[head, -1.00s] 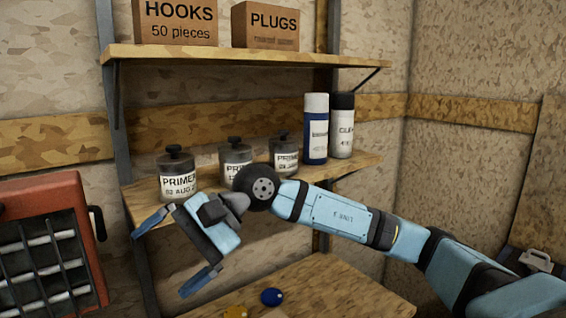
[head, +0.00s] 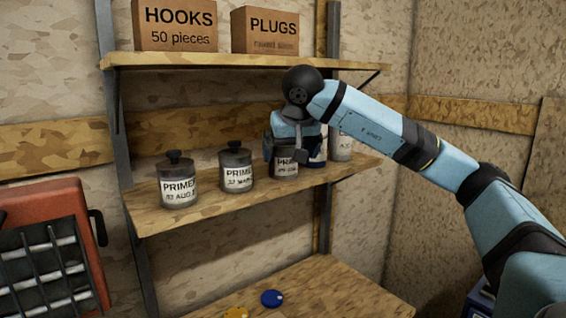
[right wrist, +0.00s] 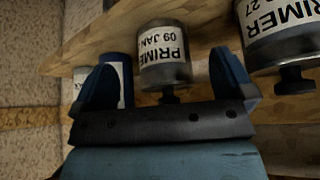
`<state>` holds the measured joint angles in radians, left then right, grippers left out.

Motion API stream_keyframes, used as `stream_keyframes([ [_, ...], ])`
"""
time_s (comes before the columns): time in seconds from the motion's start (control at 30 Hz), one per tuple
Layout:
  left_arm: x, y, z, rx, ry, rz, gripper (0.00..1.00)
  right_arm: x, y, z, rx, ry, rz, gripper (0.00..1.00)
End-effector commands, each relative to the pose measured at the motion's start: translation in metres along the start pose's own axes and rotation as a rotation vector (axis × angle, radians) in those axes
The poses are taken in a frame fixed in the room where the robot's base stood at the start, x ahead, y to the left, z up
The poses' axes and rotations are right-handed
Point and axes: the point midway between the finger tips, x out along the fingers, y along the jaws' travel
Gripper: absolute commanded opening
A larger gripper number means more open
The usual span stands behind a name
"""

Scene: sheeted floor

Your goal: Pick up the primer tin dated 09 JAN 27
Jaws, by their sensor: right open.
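The primer tin dated 09 JAN (right wrist: 165,70) shows upside down in the right wrist view, grey with a white label; its year cannot be read there. In the head view it is the rightmost of three primer tins (head: 286,171), on the lower shelf, partly covered by my right gripper (head: 293,152). In the right wrist view that gripper (right wrist: 165,88) is open, with one finger to each side of the tin, not closed on it. I cannot tell how deep the tin sits between the fingers. My left gripper is not in view.
The middle primer tin (head: 236,170) stands close by; it also shows in the right wrist view (right wrist: 285,40). Another primer tin (head: 179,184) is farther left. The upper shelf (head: 200,59) is above.

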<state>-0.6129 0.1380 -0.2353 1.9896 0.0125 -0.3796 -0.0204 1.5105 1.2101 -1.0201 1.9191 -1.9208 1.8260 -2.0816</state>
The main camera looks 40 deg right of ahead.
Motion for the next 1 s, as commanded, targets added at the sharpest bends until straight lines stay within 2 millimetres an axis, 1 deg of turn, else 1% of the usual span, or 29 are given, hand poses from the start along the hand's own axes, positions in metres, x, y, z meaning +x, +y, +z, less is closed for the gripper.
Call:
stream_keyframes([
  [0.17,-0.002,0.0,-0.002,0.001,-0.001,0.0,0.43,0.006,0.0,-0.011,0.001,-0.001,-0.001,1.0],
  [0.43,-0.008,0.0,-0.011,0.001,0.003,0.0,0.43,0.026,-0.001,-0.047,0.002,-0.001,-0.002,1.0],
  [0.5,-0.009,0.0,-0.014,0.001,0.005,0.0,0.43,0.033,0.0,-0.047,0.0,-0.002,0.001,1.0],
  [0.6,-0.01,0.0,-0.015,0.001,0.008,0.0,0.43,0.038,0.0,-0.047,0.0,0.0,-0.001,1.0],
  [0.8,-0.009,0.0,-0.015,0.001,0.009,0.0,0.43,0.039,0.0,-0.046,0.0,0.0,-0.001,1.0],
  [0.97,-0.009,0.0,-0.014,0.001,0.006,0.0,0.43,0.039,0.0,-0.046,0.0,0.0,-0.002,0.63],
  [1.0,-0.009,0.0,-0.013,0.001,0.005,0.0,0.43,0.039,0.0,-0.046,0.0,0.0,-0.002,0.54],
])
